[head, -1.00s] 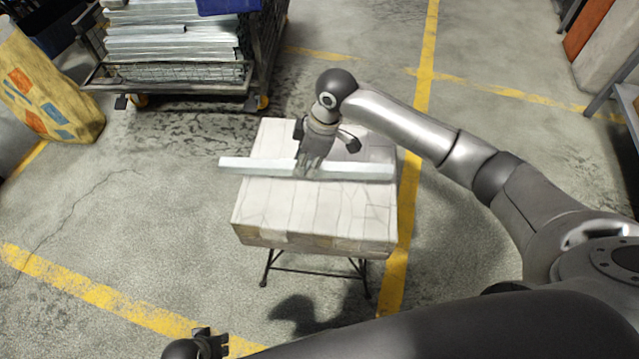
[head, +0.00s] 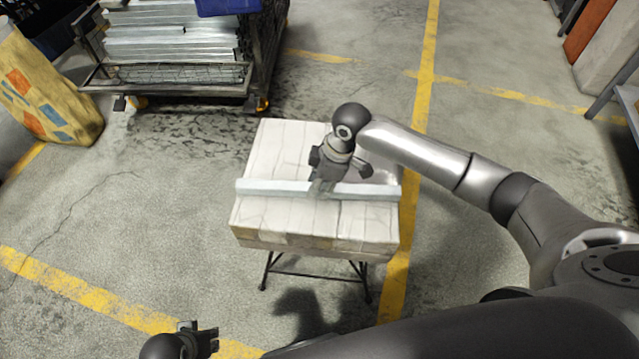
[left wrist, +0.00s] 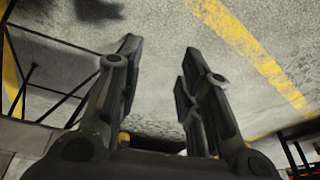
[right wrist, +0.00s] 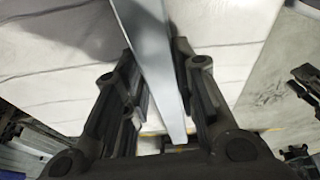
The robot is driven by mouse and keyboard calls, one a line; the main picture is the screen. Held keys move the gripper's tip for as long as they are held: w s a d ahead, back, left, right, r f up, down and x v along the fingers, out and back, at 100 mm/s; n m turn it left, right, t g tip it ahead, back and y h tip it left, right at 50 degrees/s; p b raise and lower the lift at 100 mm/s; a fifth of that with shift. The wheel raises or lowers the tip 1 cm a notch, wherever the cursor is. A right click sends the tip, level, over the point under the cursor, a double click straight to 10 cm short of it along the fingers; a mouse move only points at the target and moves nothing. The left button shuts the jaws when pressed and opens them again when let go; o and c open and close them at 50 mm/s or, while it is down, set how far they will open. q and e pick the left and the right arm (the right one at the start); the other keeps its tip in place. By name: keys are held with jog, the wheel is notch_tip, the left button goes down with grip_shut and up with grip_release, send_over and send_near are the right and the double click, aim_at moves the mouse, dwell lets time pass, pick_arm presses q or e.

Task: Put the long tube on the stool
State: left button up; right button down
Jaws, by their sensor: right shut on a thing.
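The long tube (head: 275,188) is a pale grey, straight square bar lying crosswise over the stool's top. My right gripper (head: 322,190) is shut on it near its middle; in the right wrist view the tube (right wrist: 148,60) runs between the fingers (right wrist: 158,110). The stool (head: 300,220) has a whitish block-like top and thin dark legs. The tube's right end reaches about the top's right edge. I cannot tell whether the tube touches the top. My left gripper (head: 208,338) is low at the bottom left, apart from the stool; in the left wrist view its fingers (left wrist: 155,75) are apart and empty.
A metal cart (head: 180,90) with stacked galvanized lengths and a blue bin (head: 228,6) stands behind at the left. A yellowish block with coloured patches (head: 45,95) is at the far left. Floor around the stool is clear, with yellow lines.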

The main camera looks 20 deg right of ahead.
jog(key=c, duration=1.2)
grip_release()
pick_arm(q)
jog(key=shift+f, duration=0.1)
pick_arm(e)
jog(key=shift+o, duration=0.2)
jog(key=shift+r, duration=0.35)
pick_arm(q)
jog(key=s+f+p, duration=0.3)
jog(key=f, duration=0.6)
jog(key=shift+a+g, duration=0.15)
jog(key=shift+g, duration=0.15)
pick_arm(e)
jog(key=v, duration=1.1)
jog(key=shift+r, duration=0.25)
